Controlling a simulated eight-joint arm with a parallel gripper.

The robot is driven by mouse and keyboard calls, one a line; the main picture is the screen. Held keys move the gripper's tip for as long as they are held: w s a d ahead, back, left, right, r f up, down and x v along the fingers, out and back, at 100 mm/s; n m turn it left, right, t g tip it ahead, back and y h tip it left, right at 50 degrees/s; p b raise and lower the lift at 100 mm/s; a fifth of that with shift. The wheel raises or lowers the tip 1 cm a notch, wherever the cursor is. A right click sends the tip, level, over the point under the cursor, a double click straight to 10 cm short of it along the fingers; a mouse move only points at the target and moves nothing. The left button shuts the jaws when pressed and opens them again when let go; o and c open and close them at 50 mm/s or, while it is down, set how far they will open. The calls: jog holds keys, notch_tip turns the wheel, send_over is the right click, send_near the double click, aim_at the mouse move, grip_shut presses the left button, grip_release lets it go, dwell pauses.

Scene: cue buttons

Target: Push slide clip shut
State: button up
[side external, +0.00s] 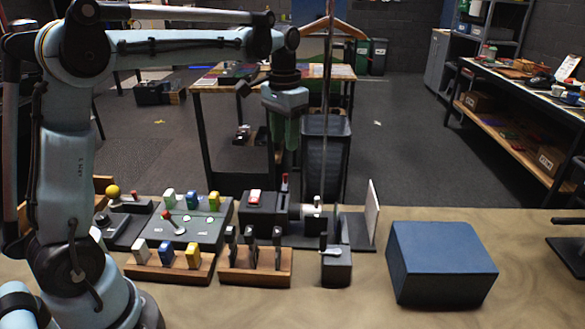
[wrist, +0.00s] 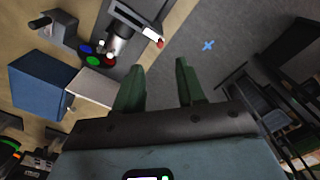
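My gripper (side external: 284,148) hangs pointing down above the back edge of the table, behind the row of devices. In the wrist view its two green fingers (wrist: 160,66) stand apart with nothing between them. I cannot tell for sure which part is the slide clip. A dark box with a red-tipped upright lever (side external: 285,183) stands below my gripper in the side view. Beside it is a grey cylinder on a base (side external: 313,216); it also shows in the wrist view (wrist: 119,42), near a white piece with a red end (wrist: 153,37). My gripper touches none of these.
A blue box (side external: 440,264) stands at right, near an upright white panel (side external: 372,213). A switch panel (side external: 200,236), wooden racks with upright pieces (side external: 256,280), and a small lever box (side external: 336,270) crowd the left and middle.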

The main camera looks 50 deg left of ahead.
aim_at(285, 174)
notch_tip(285, 174, down, 9)
jog(key=shift+f, duration=0.2)
dwell(0.3)
grip_shut()
